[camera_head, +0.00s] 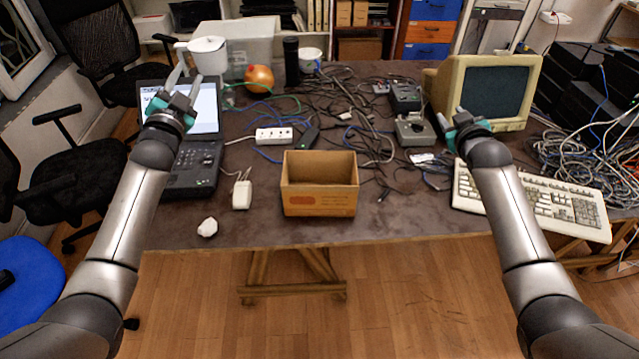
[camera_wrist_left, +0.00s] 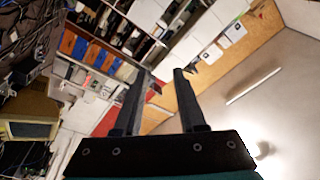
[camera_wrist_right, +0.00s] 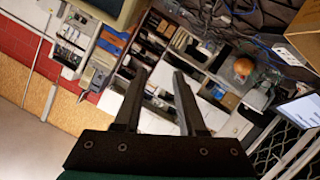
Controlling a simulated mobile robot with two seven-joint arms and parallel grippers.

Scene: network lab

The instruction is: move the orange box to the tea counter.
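The orange box, an open-topped brown-orange cardboard carton (camera_head: 319,203), sits upright near the front middle of the dark desk in the head view. Part of it also shows at the upper right edge of the right wrist view (camera_wrist_right: 305,32). My left gripper (camera_head: 184,78) is raised over the laptop, left of and apart from the box. Its fingers stand apart and empty in the left wrist view (camera_wrist_left: 161,74). My right gripper (camera_head: 440,118) is in front of the old monitor, right of and apart from the box. Its fingers are apart and empty in the right wrist view (camera_wrist_right: 159,73). I cannot identify a tea counter.
A white power adapter (camera_head: 242,194) and a crumpled white lump (camera_head: 207,228) lie left of the box. A laptop (camera_head: 196,160), power strip (camera_head: 274,135), tangled cables, monitor (camera_head: 495,88) and keyboard (camera_head: 540,200) crowd the desk. Chairs stand at left; the front floor is clear.

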